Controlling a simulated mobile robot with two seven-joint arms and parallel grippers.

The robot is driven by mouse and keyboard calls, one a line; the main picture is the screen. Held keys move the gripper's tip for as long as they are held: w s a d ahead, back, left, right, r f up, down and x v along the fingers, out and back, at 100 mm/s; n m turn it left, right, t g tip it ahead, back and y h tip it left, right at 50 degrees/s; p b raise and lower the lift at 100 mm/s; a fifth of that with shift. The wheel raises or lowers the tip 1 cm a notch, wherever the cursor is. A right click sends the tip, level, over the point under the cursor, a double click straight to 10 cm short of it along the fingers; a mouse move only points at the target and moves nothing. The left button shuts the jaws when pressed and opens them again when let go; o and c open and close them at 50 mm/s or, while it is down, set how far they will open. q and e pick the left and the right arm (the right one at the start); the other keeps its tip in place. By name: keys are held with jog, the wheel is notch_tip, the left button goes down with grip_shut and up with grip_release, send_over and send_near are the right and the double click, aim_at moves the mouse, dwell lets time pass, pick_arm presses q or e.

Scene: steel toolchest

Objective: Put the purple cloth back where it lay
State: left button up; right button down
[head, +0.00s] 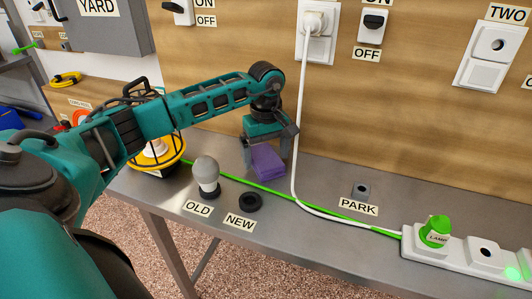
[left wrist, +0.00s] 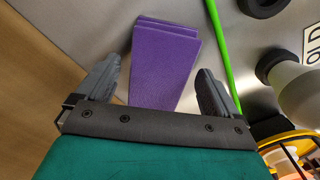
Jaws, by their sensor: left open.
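The folded purple cloth (head: 267,163) lies on the steel bench below my left gripper (head: 270,148) in the head view. In the left wrist view the cloth (left wrist: 164,65) shows between the two spread fingers of my left gripper (left wrist: 156,88), with a gap on each side. The gripper is open and points down at the cloth. Part of the cloth is hidden by the gripper in the head view. My right gripper is in neither view.
A green cable (head: 240,178) runs along the bench beside the cloth, and a white cable (head: 296,150) hangs to its right. A bulb (head: 206,172) stands at OLD; an empty dark ring (head: 250,202) is at NEW. A caged yellow lamp (head: 172,163) is left, a power strip (head: 455,257) right.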

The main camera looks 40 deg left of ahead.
aim_at(266, 158)
pick_arm(q)
notch_tip(266, 158, up, 12)
jog(key=shift+p, duration=0.4)
dwell(0.5)
